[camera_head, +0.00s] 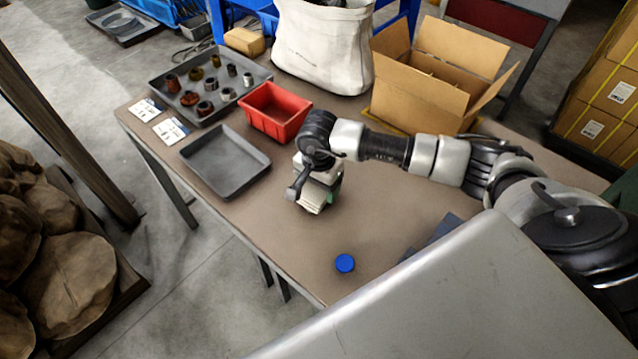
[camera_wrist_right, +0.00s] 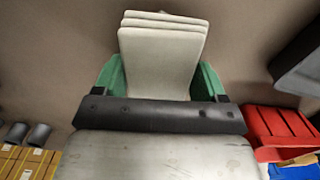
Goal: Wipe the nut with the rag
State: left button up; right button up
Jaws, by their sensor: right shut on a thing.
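My right gripper (camera_head: 326,190) is over the middle of the brown table, its hand pointing down. It is shut on a folded off-white rag (camera_head: 312,201). In the right wrist view the rag (camera_wrist_right: 162,60) shows as stacked layers between the green fingers of the gripper (camera_wrist_right: 160,84). Several small rusty and grey metal pieces (camera_head: 190,98) stand in the large grey tray (camera_head: 228,116) at the back left, apart from the gripper. I cannot tell which of them is the nut. My left gripper is not in view.
An empty dark tray (camera_head: 226,162) lies left of the gripper, with a red bin (camera_head: 275,112) behind it. A blue cap (camera_head: 345,263) lies near the front edge. A white bag (camera_head: 322,48) and an open cardboard box (camera_head: 430,85) stand at the back. Bare tabletop surrounds the blue cap.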

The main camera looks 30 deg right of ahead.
aim_at(309, 198)
jog(key=shift+s+a, duration=0.3)
jog(key=shift+a, duration=0.3)
jog(key=shift+s+a, duration=0.25)
jog(key=shift+a, duration=0.35)
jog(key=shift+s+a, duration=0.3)
jog(key=shift+a, duration=0.3)
jog(key=shift+d, duration=0.1)
jog(key=shift+w+d+f+b, duration=0.1)
jog(key=shift+w+d+b, duration=0.3)
jog(key=shift+d, duration=0.25)
jog(key=shift+w+d+b, duration=0.3)
jog(key=shift+d, duration=0.35)
jog(key=shift+w+d+b, duration=0.3)
jog(key=shift+d, duration=0.3)
jog(key=shift+s+a, duration=0.35)
jog(key=shift+a, duration=0.3)
jog(key=shift+s+a, duration=0.35)
jog(key=shift+a, duration=0.35)
jog(key=shift+s+a, duration=0.35)
jog(key=shift+a, duration=0.3)
